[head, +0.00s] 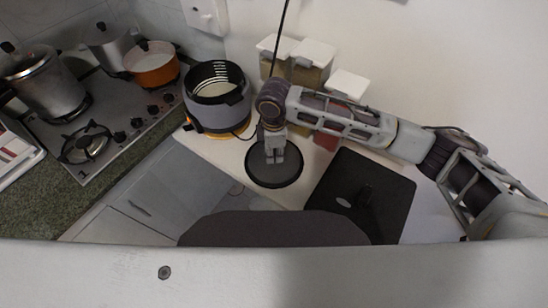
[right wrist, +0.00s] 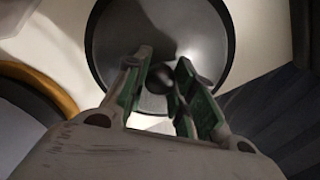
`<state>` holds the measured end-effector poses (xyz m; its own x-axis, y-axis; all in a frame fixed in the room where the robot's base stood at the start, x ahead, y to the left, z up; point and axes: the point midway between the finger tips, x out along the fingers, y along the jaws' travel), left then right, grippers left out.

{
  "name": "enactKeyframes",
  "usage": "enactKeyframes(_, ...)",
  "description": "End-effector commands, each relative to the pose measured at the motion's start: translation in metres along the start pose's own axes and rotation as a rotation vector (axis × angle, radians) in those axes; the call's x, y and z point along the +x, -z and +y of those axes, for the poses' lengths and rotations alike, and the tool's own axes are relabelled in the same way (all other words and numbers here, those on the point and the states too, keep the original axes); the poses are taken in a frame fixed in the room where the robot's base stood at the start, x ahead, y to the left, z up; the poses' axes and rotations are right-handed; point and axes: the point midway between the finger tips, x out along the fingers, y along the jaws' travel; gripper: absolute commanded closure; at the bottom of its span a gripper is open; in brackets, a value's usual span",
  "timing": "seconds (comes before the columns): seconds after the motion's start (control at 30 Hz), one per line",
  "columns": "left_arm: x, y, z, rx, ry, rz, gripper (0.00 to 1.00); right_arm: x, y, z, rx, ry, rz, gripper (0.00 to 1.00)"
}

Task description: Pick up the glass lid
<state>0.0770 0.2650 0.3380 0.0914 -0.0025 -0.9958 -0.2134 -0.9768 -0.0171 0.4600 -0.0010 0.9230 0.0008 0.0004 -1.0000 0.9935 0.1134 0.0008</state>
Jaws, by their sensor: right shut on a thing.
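The glass lid (head: 272,181) is a dark round disc with a dark rim. It lies on or just above the white counter, below my right gripper (head: 274,154) in the head view; I cannot tell if it touches the counter. In the right wrist view, the lid (right wrist: 190,35) fills the top middle. Its dark round knob (right wrist: 160,78) sits between the two green-lined fingers of my right gripper (right wrist: 163,60), which is shut on it. The gripper hides part of the lid. My left gripper is not in view.
A round grey cooker (head: 219,113) with a black rim stands left of the lid. A black rectangular board-like lid (head: 385,196) lies close on the right. White-topped spice dispensers (head: 312,54) stand behind. A stove (head: 130,112) with pots is at far left.

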Motion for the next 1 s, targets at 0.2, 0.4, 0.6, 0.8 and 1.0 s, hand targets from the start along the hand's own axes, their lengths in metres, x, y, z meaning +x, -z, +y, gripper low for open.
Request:
enactKeyframes(0.2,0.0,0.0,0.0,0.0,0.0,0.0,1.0,-0.003,0.0,0.0,0.0,0.0,0.0,1.0)
enactKeyframes(0.4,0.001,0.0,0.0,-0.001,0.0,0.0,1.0,-0.02,0.0,0.001,0.0,-0.002,0.001,1.0)
enactKeyframes(0.6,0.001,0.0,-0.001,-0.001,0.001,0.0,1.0,-0.048,0.001,0.001,-0.001,-0.003,0.001,1.0)
enactKeyframes(0.8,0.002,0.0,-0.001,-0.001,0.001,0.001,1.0,-0.078,0.001,0.001,-0.001,-0.003,0.001,1.0)
enactKeyframes(1.0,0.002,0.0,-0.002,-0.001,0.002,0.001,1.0,-0.095,0.0,0.001,0.0,-0.001,0.0,1.0)
